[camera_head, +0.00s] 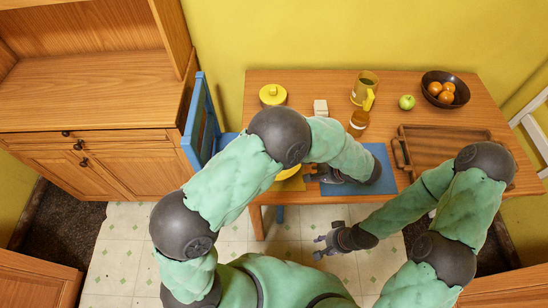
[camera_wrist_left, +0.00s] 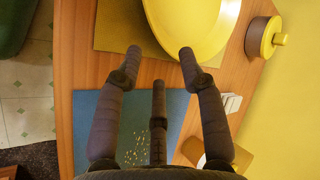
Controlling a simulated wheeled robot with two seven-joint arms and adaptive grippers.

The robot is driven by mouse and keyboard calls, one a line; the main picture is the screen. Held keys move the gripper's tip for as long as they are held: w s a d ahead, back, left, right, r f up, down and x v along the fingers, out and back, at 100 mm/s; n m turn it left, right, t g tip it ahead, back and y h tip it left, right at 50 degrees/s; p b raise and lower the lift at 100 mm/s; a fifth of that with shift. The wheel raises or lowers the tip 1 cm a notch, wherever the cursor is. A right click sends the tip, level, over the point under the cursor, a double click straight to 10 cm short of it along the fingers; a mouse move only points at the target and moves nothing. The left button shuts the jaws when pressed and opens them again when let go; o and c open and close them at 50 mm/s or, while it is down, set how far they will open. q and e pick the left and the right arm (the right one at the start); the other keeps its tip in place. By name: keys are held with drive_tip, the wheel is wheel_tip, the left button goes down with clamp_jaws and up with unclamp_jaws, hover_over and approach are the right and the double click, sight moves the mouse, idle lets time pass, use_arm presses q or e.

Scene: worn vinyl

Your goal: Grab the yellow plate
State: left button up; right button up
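The yellow plate (camera_wrist_left: 195,22) lies over an olive mat (camera_wrist_left: 112,25) in the left wrist view. In the head view only a strip of the plate (camera_head: 287,173) shows, the rest hidden behind my left arm. My left gripper (camera_head: 312,172) points left over the table. In the left wrist view its fingers (camera_wrist_left: 160,55) are spread and hold nothing. One fingertip overlaps the plate's near rim in the picture; I cannot tell whether it touches. My right gripper (camera_head: 319,247) is low, in front of the table, with fingers apart and empty.
A blue mat (camera_head: 382,160) lies right of the plate. Behind stand a yellow-lidded pot (camera_head: 272,95), white blocks (camera_head: 320,107), a jar (camera_head: 358,124) and a yellow mug (camera_head: 364,88). A wooden tray (camera_head: 440,145), apple (camera_head: 407,102) and fruit bowl (camera_head: 459,98) are right. A blue chair (camera_head: 203,120) is left.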

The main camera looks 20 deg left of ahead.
use_arm(q)
drive_tip(key=shift+x, duration=0.75)
drive_tip(key=b+x, duration=0.2)
drive_tip(key=x, duration=0.3)
drive_tip(key=shift+s+a+r, duration=0.1)
drive_tip(key=shift+c, duration=0.3)
drive_tip(key=shift+r, duration=0.1)
clamp_jaws()
